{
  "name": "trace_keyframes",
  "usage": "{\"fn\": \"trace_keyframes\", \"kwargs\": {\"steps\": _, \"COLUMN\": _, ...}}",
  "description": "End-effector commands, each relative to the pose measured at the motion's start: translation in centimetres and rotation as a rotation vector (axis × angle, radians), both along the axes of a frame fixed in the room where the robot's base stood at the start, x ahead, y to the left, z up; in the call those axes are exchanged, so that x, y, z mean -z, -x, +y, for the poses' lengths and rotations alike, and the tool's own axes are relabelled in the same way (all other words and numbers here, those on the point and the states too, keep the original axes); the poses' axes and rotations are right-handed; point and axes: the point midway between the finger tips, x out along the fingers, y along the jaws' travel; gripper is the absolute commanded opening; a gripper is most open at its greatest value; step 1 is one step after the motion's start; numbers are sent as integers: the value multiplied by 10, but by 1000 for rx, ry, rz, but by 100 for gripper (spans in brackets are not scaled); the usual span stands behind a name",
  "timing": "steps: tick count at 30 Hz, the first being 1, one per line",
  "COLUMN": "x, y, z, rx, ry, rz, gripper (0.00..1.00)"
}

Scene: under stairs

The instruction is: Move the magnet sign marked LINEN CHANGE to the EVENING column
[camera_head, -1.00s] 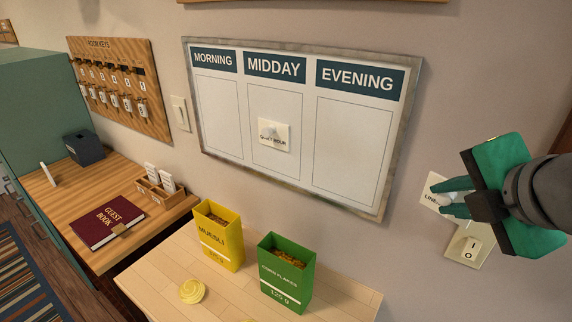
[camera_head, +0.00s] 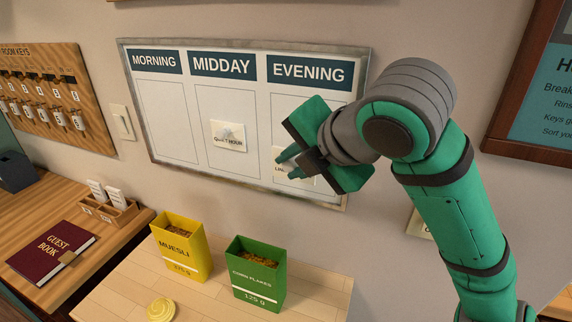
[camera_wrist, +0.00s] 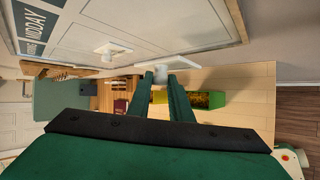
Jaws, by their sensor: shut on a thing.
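The whiteboard (camera_head: 180,121) has three columns headed MORNING, MIDDAY and EVENING. My gripper (camera_head: 284,164) is in front of the lower EVENING column (camera_head: 309,110), shut on a white magnet sign (camera_head: 281,170). Only the start of the sign's lettering shows, "LIN"; my gripper hides the rest. In the wrist view the fingers (camera_wrist: 168,82) close on the sign's pale knob (camera_wrist: 161,70). I cannot tell whether the sign touches the board. Another white sign, QUIET HOUR (camera_head: 228,135), is in the MIDDAY column.
Below the board, a yellow MUESLI box (camera_head: 182,252), a green CORN FLAKES box (camera_head: 257,280) and a yellow round object (camera_head: 161,310) stand on a light wooden top. A key board (camera_head: 40,95) hangs at left. A framed notice (camera_head: 535,100) hangs at right.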

Motion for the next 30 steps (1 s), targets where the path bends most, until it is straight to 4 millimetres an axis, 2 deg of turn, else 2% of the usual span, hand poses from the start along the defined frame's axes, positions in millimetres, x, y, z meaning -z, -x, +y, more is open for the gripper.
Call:
{"fn": "trace_keyframes", "kwargs": {"steps": 15, "x": 0, "y": -43, "z": -15, "rx": 2, "ry": -1, "rz": 0, "gripper": 0}}
{"fn": "trace_keyframes", "kwargs": {"steps": 23, "x": 0, "y": -49, "z": -12, "rx": -5, "ry": 0, "rz": -1, "gripper": 0}}
{"fn": "trace_keyframes", "kwargs": {"steps": 30, "x": 0, "y": -49, "z": -18, "rx": 2, "ry": 1, "rz": 0, "gripper": 0}}
